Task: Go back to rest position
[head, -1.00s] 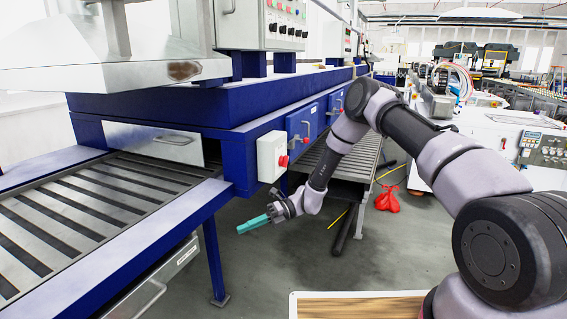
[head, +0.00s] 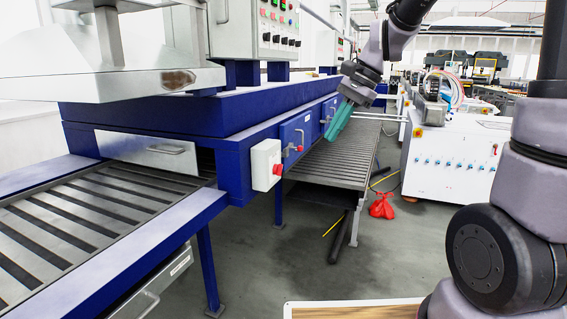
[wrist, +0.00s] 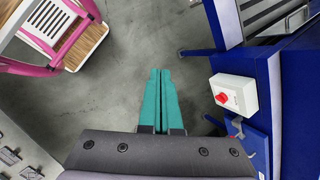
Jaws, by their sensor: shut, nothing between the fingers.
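My gripper (head: 338,121) has teal fingers and hangs from my raised arm in the upper middle of the head view. It points down and slightly left, in front of the blue machine's side in the picture. In the wrist view the two teal fingers (wrist: 161,98) lie together, shut and empty, above the grey floor. Nothing is held.
The blue machine (head: 160,120) with slatted beds fills the left. Its white box with a red button (head: 266,164) also shows in the wrist view (wrist: 234,95). A red bag (head: 381,207) lies on the floor. A white cabinet (head: 450,160) stands at right.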

